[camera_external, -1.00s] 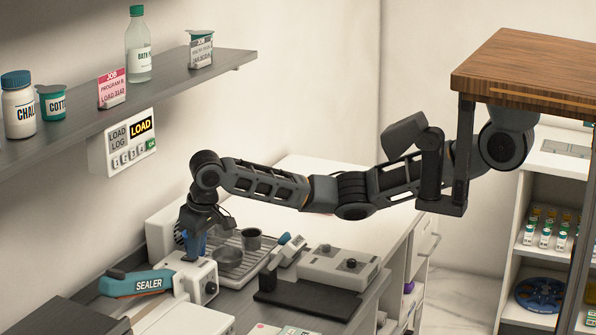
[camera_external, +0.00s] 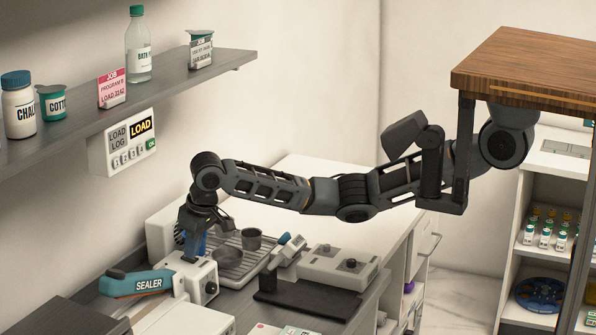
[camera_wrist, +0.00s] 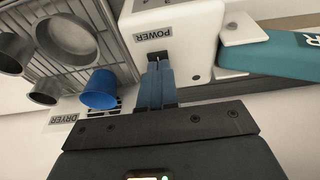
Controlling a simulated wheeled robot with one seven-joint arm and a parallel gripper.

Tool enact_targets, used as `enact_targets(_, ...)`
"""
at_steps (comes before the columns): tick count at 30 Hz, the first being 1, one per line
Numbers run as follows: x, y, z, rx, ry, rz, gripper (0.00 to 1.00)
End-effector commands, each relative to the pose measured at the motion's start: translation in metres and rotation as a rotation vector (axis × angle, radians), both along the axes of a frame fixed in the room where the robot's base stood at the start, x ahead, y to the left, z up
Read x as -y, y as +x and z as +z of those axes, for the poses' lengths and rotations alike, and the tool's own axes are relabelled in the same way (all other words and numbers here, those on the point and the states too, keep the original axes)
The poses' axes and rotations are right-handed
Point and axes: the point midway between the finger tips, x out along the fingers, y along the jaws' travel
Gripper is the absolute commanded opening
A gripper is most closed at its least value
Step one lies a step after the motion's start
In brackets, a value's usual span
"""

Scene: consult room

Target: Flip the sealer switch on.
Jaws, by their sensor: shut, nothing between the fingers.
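The sealer is a white box with a teal arm (camera_external: 137,283) marked SEALER; the arm also shows at the right of the wrist view (camera_wrist: 285,57). A dark switch slot (camera_wrist: 157,57) sits just below that label. My gripper (camera_wrist: 156,66) is shut and empty, its blue fingertips at the slot. They cover most of the switch, so I cannot tell its position or whether they touch it. In the external view my gripper (camera_external: 193,258) points down behind the white housing.
A blue cup (camera_wrist: 100,90) stands close to the left of my fingers. Metal cups (camera_wrist: 44,86) and a drying rack (camera_wrist: 112,45) lie beyond it, near a DRYER label (camera_wrist: 64,118). A shelf (camera_external: 160,92) with bottles overhangs the back left.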

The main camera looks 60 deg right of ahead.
Motion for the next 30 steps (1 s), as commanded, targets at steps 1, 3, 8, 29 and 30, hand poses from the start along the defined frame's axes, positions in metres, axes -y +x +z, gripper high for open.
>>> enact_targets(1, 0.0, 0.002, 0.002, -0.001, -0.001, 0.0, 0.0)
enact_targets(3, -0.001, 0.005, 0.003, 0.0, 0.0, 0.001, 0.0)
enact_targets(8, -0.001, 0.007, 0.003, 0.0, -0.001, 0.002, 0.0)
enact_targets(29, -0.001, 0.002, 0.048, -0.001, 0.001, 0.001, 0.0)
enact_targets(30, -0.001, 0.001, 0.051, -0.001, 0.001, 0.001, 0.0)
